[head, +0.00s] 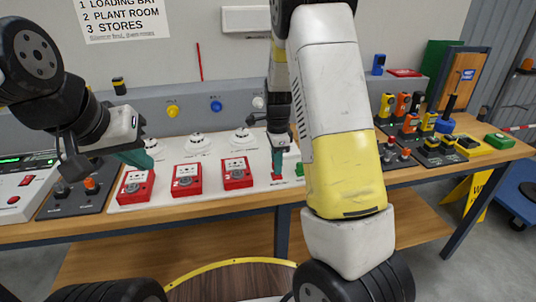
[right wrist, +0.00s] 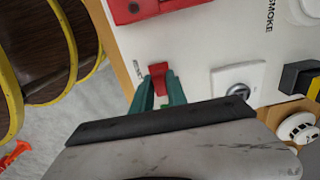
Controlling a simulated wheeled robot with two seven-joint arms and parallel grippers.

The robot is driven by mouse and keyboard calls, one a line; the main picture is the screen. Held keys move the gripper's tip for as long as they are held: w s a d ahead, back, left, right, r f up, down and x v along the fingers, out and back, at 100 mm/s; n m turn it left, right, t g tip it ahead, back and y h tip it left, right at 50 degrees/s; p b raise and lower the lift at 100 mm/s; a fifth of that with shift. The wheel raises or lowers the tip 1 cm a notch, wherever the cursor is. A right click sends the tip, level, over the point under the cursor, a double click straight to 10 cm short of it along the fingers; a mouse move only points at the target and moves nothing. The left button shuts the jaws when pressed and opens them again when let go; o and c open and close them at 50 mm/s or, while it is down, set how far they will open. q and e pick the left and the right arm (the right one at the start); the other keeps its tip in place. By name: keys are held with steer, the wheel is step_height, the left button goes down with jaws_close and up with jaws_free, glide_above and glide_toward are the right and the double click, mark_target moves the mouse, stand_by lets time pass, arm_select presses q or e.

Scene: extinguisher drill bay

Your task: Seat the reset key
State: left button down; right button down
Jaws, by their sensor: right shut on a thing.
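The red reset key (right wrist: 159,76) is between the teal fingertips of my right gripper (right wrist: 160,90) in the right wrist view. The gripper is shut on it, low over the white board. A square white plate with a round grey lock (right wrist: 238,91) lies to the right of the key, apart from it. In the head view my right gripper (head: 279,155) points down at the board's right part, with red (head: 278,177) at its tips. My left gripper (head: 140,157) hangs above the leftmost red call point (head: 136,187); its finger gap is unclear.
Two more red call points (head: 186,180) (head: 237,173) stand in the row on the white board (head: 210,201). White detectors (head: 197,144) sit behind them. My right forearm hides part of the bench. Switch blocks and coloured items (head: 408,123) crowd the bench's right side.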

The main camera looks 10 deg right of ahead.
steer(key=shift+f, duration=0.65)
stand_by(0.3)
steer(key=c, duration=0.9)
jaws_free()
steer(key=shift+r, duration=0.15)
steer(key=shift+r, duration=3.35)
